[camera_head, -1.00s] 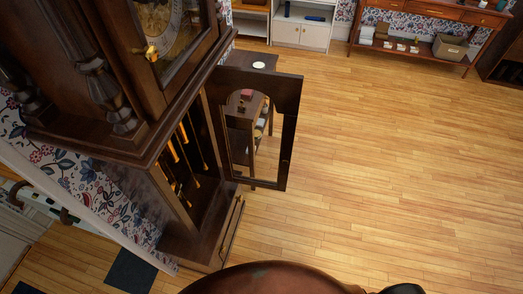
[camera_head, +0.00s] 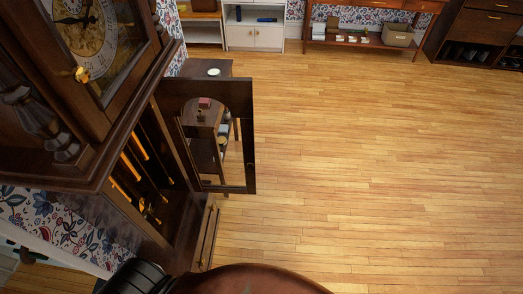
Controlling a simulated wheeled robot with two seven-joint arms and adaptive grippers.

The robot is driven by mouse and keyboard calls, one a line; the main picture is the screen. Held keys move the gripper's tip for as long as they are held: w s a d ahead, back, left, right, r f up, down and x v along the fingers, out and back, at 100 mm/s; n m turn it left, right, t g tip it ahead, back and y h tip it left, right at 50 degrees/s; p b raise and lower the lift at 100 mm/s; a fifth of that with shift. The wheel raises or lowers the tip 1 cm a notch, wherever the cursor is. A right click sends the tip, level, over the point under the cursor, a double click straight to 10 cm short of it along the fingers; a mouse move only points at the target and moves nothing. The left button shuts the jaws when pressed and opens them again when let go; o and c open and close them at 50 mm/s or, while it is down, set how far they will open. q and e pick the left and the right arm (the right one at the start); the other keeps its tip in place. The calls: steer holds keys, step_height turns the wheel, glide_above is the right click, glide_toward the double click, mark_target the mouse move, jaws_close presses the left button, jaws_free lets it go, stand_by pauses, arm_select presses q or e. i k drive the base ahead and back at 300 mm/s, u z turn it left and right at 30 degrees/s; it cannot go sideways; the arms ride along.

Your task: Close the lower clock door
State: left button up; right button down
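The lower clock door (camera_head: 246,140) is a dark wooden frame with an arched glass pane. It stands swung open to the right of the tall clock's lower case (camera_head: 120,210). Through the opening, brass weights (camera_head: 138,143) and a pendulum bob (camera_head: 143,206) show inside the case. Above is the clock's upper part with its round dial (camera_head: 82,30) and a yellow knob (camera_head: 81,74). No gripper shows in the head view; only dark and brown rounded parts of my own body show at the bottom edge.
A small dark side table (camera_head: 205,69) stands behind the door, partly seen through the glass. A white cabinet (camera_head: 254,35), a console table (camera_head: 355,42) with a box (camera_head: 398,35), and a dark cabinet (camera_head: 475,35) line the back. The wooden floor (camera_head: 380,180) to the right is clear.

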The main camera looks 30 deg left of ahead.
mark_target(172, 95)
steer(key=z, duration=0.2)
steer(key=i, duration=3.55)
steer(key=u, duration=4.5)
